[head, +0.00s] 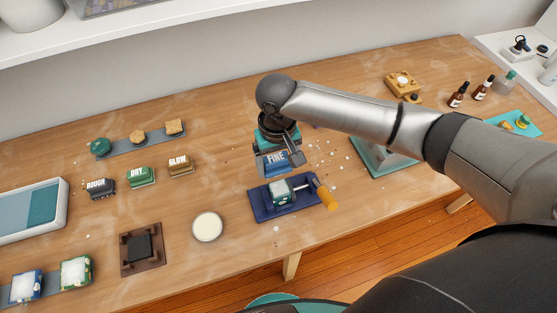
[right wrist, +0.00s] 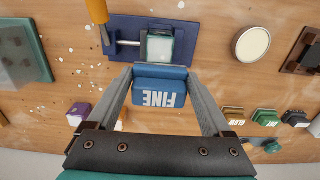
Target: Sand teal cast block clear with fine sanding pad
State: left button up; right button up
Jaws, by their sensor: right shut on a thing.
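My right gripper (head: 276,168) is shut on the blue fine sanding pad (head: 277,159), marked FINE. In the right wrist view the pad (right wrist: 160,90) sits between the two fingers. The teal cast block (head: 281,191) is clamped in a dark blue vise (head: 260,204) with an orange handle, just in front of the pad. Its top looks pale and cloudy in the right wrist view (right wrist: 160,47). The pad is held above and behind the block; I cannot tell the exact gap. My left gripper is not in view.
A round cream-filled dish (head: 207,227) and a brown stand (head: 142,250) sit left of the vise. Pale crumbs lie around it.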

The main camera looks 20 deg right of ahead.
jog(key=shift+p, duration=0.55)
notch_tip(320, 180, down, 4)
jog(key=shift+b, duration=0.9)
jog(key=shift+f, duration=0.5)
jog(key=o, duration=0.6)
jog(key=c, duration=1.1)
